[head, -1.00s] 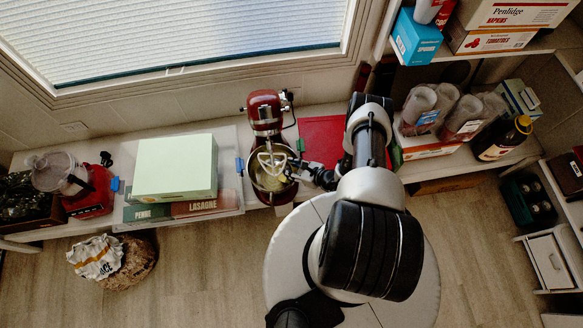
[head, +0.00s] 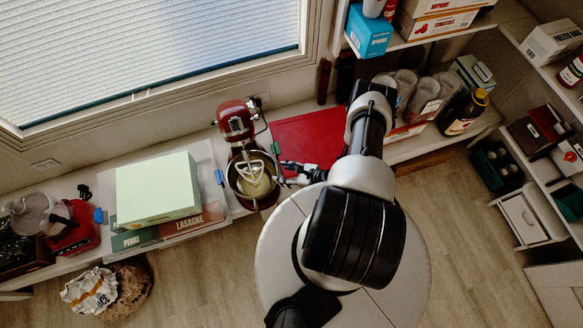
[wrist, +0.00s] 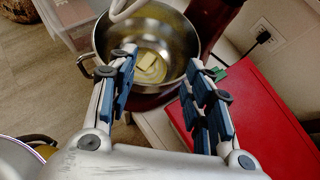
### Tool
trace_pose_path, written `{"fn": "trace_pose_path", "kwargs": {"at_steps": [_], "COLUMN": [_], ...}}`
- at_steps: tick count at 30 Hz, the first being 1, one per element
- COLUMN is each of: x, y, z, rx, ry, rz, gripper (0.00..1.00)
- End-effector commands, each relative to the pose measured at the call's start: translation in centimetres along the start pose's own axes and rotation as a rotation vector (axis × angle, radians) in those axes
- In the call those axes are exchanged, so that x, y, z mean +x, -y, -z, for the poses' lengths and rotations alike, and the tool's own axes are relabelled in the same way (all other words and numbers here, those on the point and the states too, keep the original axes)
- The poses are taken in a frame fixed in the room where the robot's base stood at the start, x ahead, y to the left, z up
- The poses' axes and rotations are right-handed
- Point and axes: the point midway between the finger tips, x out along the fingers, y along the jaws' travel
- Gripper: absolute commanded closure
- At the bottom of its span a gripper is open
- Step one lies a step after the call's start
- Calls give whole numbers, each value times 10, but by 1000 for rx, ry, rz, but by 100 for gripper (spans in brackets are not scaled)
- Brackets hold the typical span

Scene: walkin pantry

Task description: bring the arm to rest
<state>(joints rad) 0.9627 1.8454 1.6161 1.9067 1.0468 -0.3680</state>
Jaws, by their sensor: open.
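My gripper (head: 286,173) is open and empty, just right of the steel mixing bowl (head: 252,186) of a red stand mixer (head: 236,122) in the head view. In the wrist view my gripper (wrist: 165,95) has its fingers spread, with the bowl (wrist: 172,35) seen beyond them. Pale yellow pieces, like butter (wrist: 148,62), lie in the bowl. The mixer's beater hangs over the bowl. My arm reaches up the right side of the head view and bends back toward the bowl.
A red board (head: 308,139) lies on the counter right of the mixer. A pale green box (head: 158,188) sits on pasta boxes to the left. Clear canisters (head: 425,98) and a dark bottle (head: 464,112) stand at the right. A sack (head: 92,290) is on the floor.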

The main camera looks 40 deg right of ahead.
Motion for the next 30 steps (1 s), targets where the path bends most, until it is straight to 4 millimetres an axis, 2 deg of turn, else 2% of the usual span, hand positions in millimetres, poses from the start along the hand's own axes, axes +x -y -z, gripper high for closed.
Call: {"fn": "trace_pose_path", "kwargs": {"at_steps": [1,6,17,20,23,26,27,30], "x": [-12,-31,-37,-39,-45,-55,-59,-72], "y": [1,0,0,9,25,41,44,46], "z": [-2,0,0,-13,-48,-102,-126,-185], "rx": [4,2,-3,-39,-132,-273,-337,-493], "ry": [0,-1,0,8,25,49,58,75], "rz": [5,2,-2,-17,-63,-141,-179,-271], "gripper": [54,54,54,54,54,54,54,54]}}
